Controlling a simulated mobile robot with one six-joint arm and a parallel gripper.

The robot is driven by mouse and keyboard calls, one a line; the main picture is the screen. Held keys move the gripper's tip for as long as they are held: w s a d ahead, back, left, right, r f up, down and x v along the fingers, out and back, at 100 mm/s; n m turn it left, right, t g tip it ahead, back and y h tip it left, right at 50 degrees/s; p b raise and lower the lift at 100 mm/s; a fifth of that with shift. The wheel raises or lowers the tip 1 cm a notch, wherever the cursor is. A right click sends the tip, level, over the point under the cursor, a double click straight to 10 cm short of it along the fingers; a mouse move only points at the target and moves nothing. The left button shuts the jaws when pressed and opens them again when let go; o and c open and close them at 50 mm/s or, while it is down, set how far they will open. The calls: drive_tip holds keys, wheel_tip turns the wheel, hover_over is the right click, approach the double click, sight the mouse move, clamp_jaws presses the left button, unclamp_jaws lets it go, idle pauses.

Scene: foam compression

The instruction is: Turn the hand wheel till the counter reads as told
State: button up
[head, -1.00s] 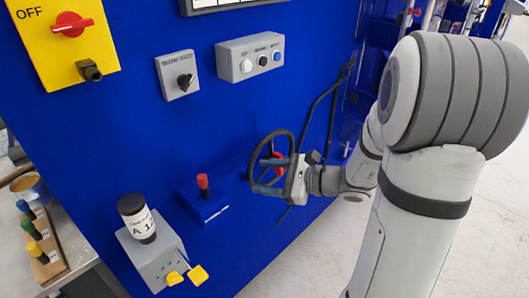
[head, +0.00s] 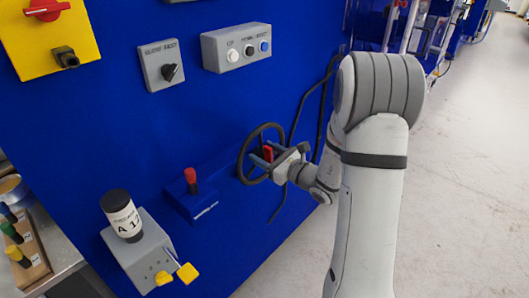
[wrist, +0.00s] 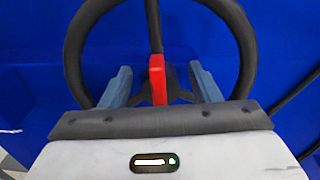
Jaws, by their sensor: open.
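The black hand wheel (head: 241,160) stands out from the blue panel, and its rim also fills the upper wrist view (wrist: 74,50). A red piece (wrist: 157,82) sits at the wheel's middle, in front of a dark spoke. My gripper (head: 263,156) is at the wheel from the right, its fingers reaching into the ring. In the wrist view, its blue-grey fingers (wrist: 161,86) stand apart on either side of the red piece, with gaps visible. Whether the fingertips touch a spoke is unclear. No counter reading is visible.
On the panel are a yellow box with a red switch (head: 47,10), a rotary switch (head: 162,66) and a button box (head: 237,48). A red-handled lever (head: 190,180) and a grey box with a black-capped bottle (head: 121,216) stand left of the wheel. Black cables (head: 303,112) hang behind. Floor at right is clear.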

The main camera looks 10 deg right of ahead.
drive_tip(key=shift+w+a, duration=0.1)
drive_tip(key=shift+w, duration=0.1)
drive_tip(key=shift+c, duration=0.2)
clamp_jaws()
idle(0.4)
